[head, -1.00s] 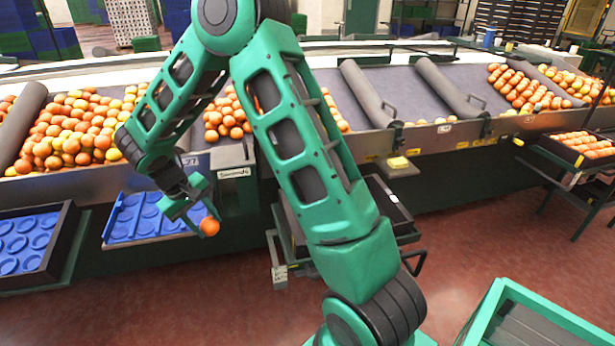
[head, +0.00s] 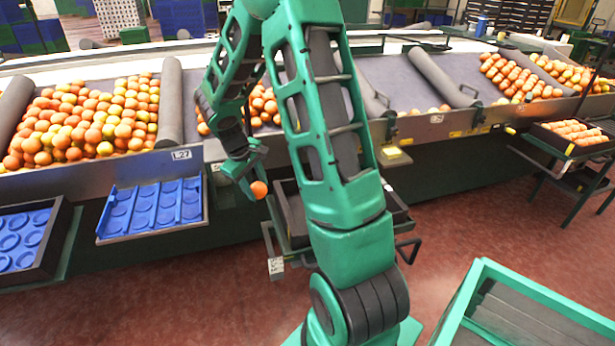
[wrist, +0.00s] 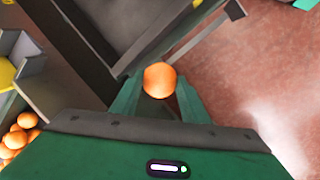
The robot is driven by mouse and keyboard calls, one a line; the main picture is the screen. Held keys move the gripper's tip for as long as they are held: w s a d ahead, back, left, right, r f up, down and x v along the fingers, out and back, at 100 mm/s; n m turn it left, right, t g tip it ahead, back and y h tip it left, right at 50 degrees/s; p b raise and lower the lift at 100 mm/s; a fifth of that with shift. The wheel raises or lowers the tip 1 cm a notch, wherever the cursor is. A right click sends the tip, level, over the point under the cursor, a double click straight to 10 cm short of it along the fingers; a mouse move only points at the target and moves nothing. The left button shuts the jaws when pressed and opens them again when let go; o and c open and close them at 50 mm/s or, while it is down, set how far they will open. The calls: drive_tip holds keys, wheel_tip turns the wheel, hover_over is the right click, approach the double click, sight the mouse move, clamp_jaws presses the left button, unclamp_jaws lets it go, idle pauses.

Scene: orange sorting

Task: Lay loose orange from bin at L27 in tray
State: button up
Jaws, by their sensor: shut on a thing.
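My gripper (head: 256,182) is shut on an orange (head: 259,190) and holds it in the air, right of the blue tray. The held orange also shows between the fingers in the wrist view (wrist: 159,80). The bin with the L27 label (head: 181,155) holds many loose oranges (head: 85,125) behind a metal lip. The blue tray (head: 152,208) below that label has round hollows and looks empty.
A second blue tray (head: 25,238) in a dark frame stands at the far left. A dark open box (head: 390,205) on a stand is right of my gripper, partly behind my arm. A green-rimmed crate (head: 480,275) stands at the lower right on open red floor.

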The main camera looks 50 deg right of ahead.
drive_tip(key=s+d+r+n, duration=0.1)
drive_tip(key=s+d+r, duration=0.1)
drive_tip(key=s+d, duration=1)
drive_tip(key=shift+t, duration=0.3)
drive_tip(key=shift+w+a+f+x, duration=0.15)
drive_tip(key=shift+a+x, duration=0.15)
drive_tip(key=shift+x, duration=1.6)
drive_tip(key=shift+w+a+x, duration=0.1)
drive_tip(key=shift+a+x, duration=0.2)
drive_tip(key=shift+x, duration=1.6)
drive_tip(key=shift+w+a+f+x, duration=0.15)
drive_tip(key=shift+a+x, duration=0.15)
drive_tip(key=shift+x, duration=1.6)
drive_tip(key=shift+f, duration=0.25)
drive_tip(key=shift+s+f, duration=0.1)
drive_tip(key=shift+f, duration=0.45)
drive_tip(key=o, duration=1.7)
drive_tip(key=shift+c, duration=0.2)
drive_tip(key=shift+o, duration=0.3)
drive_tip(key=shift+a, duration=0.1)
